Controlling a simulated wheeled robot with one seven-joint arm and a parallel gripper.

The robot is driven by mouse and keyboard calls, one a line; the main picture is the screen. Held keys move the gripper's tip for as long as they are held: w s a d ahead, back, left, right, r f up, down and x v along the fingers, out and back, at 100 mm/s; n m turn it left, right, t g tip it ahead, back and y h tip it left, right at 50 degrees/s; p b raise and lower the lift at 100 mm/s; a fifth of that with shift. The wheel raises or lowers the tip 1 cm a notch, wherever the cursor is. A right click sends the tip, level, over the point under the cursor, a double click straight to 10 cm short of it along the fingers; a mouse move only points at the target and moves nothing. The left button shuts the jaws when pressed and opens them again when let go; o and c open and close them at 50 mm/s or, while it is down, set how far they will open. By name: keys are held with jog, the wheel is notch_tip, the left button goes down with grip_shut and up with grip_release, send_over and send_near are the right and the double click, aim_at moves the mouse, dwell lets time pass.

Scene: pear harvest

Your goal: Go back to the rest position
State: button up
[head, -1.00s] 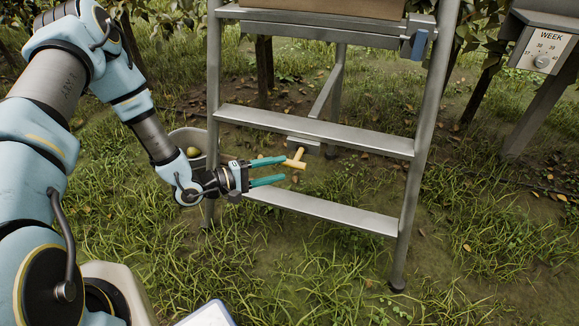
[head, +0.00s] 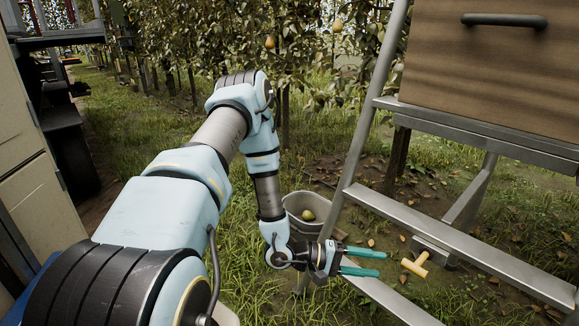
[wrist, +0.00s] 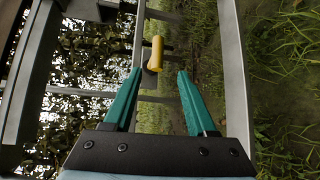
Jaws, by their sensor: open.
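My gripper (head: 381,263) is open and empty, with two teal fingers pointing right in the head view. It is in front of the metal ladder stand (head: 362,200), by its lower step. A yellow T-shaped handle (head: 415,263) on a grey block lies just beyond the fingertips, with a small gap in the head view. In the wrist view my gripper (wrist: 160,75) is spread, and the yellow handle (wrist: 155,54) shows ahead between the fingertips, not held.
A grey bucket (head: 299,203) with a pear (head: 308,215) stands behind my forearm. A wooden box (head: 490,65) with a dark handle sits on the stand. Pear trees (head: 330,60) line the back. A beige cabinet (head: 35,205) is at the left. Grass lies between.

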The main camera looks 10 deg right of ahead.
jog(key=w+a+m+t+y, duration=0.1)
jog(key=w+a+t+y, duration=0.3)
jog(key=w, duration=0.5)
jog(key=w+a+r+t+y, duration=0.2)
jog(key=w+a+r+y, duration=0.25)
jog(key=a, duration=0.55)
jog(key=w+a+r+t+y, duration=0.2)
jog(key=w+a+r+y, duration=0.25)
jog(key=a, duration=0.45)
jog(key=s+a+r+n+g+y, duration=0.1)
jog(key=s+a+r+g+y, duration=0.2)
jog(key=s+a+r, duration=1)
notch_tip(320, 180, up, 15)
jog(key=s+d+p, duration=0.1)
jog(key=p, duration=1.6)
jog(key=shift+f, duration=0.1)
